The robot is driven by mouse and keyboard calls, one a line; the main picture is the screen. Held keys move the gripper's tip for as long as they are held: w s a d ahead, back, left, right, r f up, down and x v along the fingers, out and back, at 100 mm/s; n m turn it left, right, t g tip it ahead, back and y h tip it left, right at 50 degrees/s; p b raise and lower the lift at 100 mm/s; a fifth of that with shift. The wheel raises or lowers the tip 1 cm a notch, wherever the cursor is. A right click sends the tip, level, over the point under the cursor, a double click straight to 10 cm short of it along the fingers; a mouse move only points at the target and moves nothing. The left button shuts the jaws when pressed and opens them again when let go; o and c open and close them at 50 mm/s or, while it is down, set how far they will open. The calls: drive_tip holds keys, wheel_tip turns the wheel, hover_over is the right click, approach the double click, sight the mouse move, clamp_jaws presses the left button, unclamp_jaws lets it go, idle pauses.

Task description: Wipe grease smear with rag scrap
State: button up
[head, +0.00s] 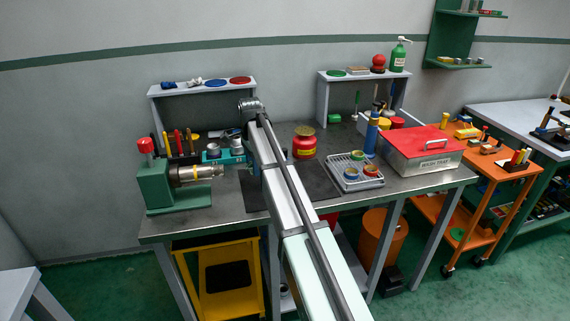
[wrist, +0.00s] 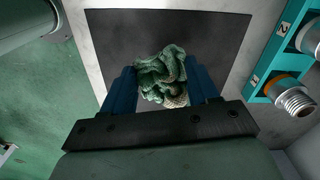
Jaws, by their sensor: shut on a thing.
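My gripper (wrist: 163,90) shows in the wrist view with its two blue fingers shut on a crumpled green rag scrap (wrist: 162,72). The rag has tan, brownish patches. It is held over a dark mat (wrist: 215,40) on the metal bench; I cannot tell whether it touches the mat. The mat (head: 318,182) shows partly on both sides of my arm. I see no grease smear in either view; the rag, gripper and arm cover part of the mat.
A green vise (head: 160,188) stands at the bench's left end. A teal holder with metal fittings (wrist: 275,78) is right of the mat in the wrist view. A red-yellow can (head: 304,143), a wire tray (head: 349,182) and a red-lidded box (head: 421,160) stand to the right.

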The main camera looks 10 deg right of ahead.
drive_tip(key=w+a+m, duration=0.3)
drive_tip(key=w+a, duration=0.6)
drive_tip(key=w, duration=0.2)
drive_tip(key=shift+w+f, duration=0.25)
drive_tip(key=shift+f, duration=0.05)
